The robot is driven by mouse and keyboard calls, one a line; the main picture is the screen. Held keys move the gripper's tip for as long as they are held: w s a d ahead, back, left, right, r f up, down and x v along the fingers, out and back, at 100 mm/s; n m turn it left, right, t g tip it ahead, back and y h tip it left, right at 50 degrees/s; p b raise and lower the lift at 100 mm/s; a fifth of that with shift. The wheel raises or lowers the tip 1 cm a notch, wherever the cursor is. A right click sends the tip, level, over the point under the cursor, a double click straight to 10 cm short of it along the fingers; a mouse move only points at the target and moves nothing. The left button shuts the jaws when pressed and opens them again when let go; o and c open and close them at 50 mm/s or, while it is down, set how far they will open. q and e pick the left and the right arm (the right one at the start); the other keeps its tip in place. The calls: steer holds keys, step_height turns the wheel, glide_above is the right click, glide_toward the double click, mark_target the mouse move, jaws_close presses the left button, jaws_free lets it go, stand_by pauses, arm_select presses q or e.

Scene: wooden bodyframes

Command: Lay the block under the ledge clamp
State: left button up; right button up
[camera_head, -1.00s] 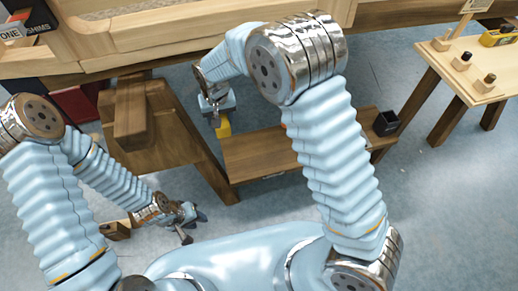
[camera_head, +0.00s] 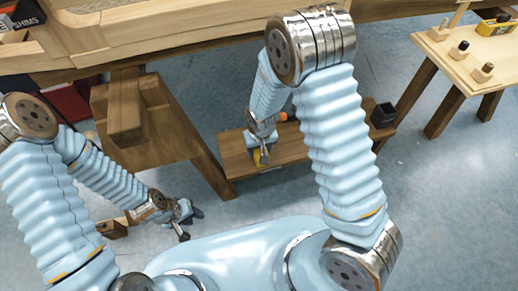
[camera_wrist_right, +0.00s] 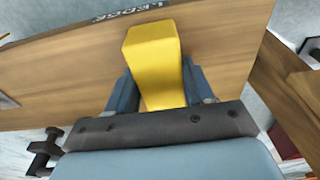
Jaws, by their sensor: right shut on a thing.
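My right gripper (camera_head: 262,150) is shut on a yellow block (camera_head: 260,157). In the wrist view the yellow block (camera_wrist_right: 152,55) stands out from between the two blue fingers (camera_wrist_right: 158,88). The block is over the wooden ledge (camera_head: 232,160), near the edge marked LEDGE (camera_wrist_right: 145,6); I cannot tell whether it touches the wood. A dark clamp-like part (camera_wrist_right: 42,150) shows at lower left in the wrist view. An orange piece (camera_head: 290,116) shows behind my right arm in the head view. My left gripper (camera_head: 190,222) hangs low at left, holding nothing visible; its finger gap is unclear.
A black open box (camera_head: 383,115) stands at the ledge's right end. A wooden trestle (camera_head: 150,125) is to the left of the ledge. A small table (camera_head: 475,65) with pegs is at right. A small wooden box (camera_head: 115,228) is beside my left gripper.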

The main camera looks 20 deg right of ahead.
steer(key=shift+f, duration=0.3)
steer(key=o, duration=0.7)
steer(key=shift+f, duration=0.1)
steer(key=o, duration=0.4)
